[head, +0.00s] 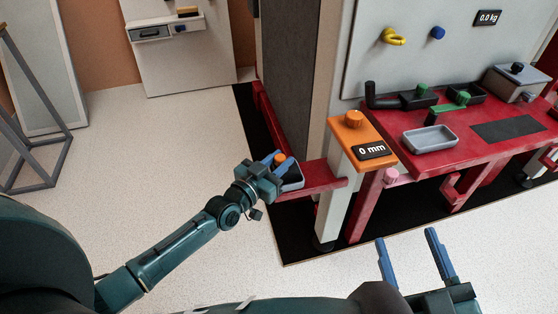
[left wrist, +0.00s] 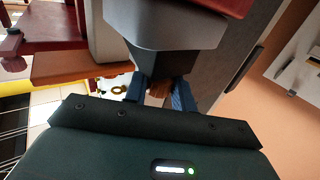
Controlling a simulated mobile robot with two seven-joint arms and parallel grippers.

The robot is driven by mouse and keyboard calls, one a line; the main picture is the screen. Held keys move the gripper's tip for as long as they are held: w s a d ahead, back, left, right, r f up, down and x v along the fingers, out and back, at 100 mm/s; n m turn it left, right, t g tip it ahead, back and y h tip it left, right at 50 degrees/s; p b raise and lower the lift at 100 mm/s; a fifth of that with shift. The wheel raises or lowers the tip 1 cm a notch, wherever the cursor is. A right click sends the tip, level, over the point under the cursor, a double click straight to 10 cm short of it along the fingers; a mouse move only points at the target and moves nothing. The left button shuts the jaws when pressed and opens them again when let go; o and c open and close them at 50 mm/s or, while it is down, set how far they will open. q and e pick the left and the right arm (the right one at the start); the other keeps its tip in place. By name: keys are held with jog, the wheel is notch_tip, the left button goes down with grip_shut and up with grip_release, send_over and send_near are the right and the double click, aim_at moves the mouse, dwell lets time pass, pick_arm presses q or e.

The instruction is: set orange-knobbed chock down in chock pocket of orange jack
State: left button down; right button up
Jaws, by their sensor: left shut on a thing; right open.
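My left gripper (head: 272,164) is shut on the orange knob of the chock (head: 279,159); the knob also shows between the blue fingers in the left wrist view (left wrist: 160,88). The orange jack (head: 372,137), with an orange knob and a "0 mm" display, stands to the right. I cannot clearly make out its chock pocket. My right gripper (head: 412,262) is open and empty.
A red bench (head: 470,145) holds a grey tray (head: 430,139), a dark and green fitting and a grey box. A pink knob (head: 391,175) is beside the jack. A grey column (head: 298,80) rises behind the ledge. The pale floor (head: 170,150) at left is clear.

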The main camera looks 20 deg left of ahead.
pick_arm(q)
jog(key=shift+f, duration=0.25)
pick_arm(e)
jog(key=shift+f, duration=0.15)
pick_arm(q)
jog(key=c, duration=1.1)
grip_release()
jog(key=shift+f, duration=0.1)
jog(key=shift+p+v, duration=0.3)
jog(key=shift+v, duration=0.6)
jog(key=shift+p+v, duration=1.5)
jog(key=shift+v, duration=4.15)
pick_arm(e)
jog(key=shift+s+d+r+g+h, duration=0.1)
jog(key=shift+d+r+g+h, duration=0.15)
jog(key=shift+r, duration=0.45)
jog(key=shift+s, duration=0.1)
